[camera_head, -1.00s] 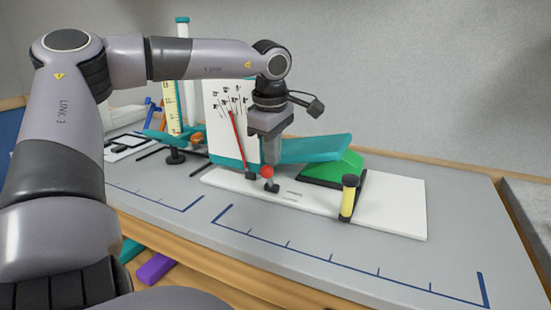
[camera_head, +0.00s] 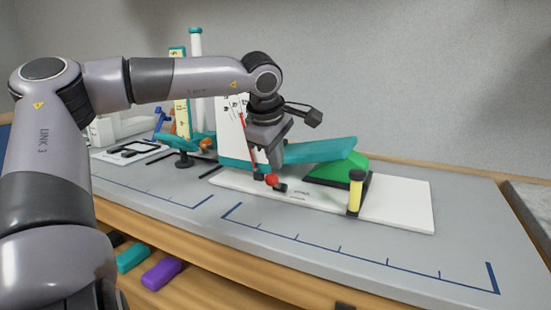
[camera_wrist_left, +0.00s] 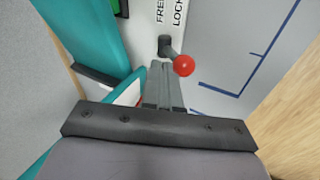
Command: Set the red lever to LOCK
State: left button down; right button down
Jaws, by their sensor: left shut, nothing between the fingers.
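The red lever has a red ball knob (camera_head: 271,179) on a short dark stem, at the front of a white base plate (camera_head: 400,205). In the left wrist view the red knob (camera_wrist_left: 184,66) leans out from its dark pivot to the right, on the side of the LOCK label (camera_wrist_left: 179,14); the FREE label (camera_wrist_left: 160,11) is on the other side. My left gripper (camera_head: 275,169) is shut and empty, just above and behind the knob. In the left wrist view its fingertips (camera_wrist_left: 160,66) are beside the knob; whether they touch it I cannot tell. My right gripper is out of view.
A teal arm (camera_head: 320,150) and green block (camera_head: 342,168) stand behind the lever. A yellow post with black ends (camera_head: 355,194) stands to its right. A white scale panel (camera_head: 229,130) with a red pointer is behind left. The grey bench front (camera_head: 330,255) is clear.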

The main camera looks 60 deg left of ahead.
pick_arm(q)
jog(key=shift+s+d+r, duration=0.3)
jog(key=shift+s+d, duration=0.05)
jog(key=shift+s, duration=0.25)
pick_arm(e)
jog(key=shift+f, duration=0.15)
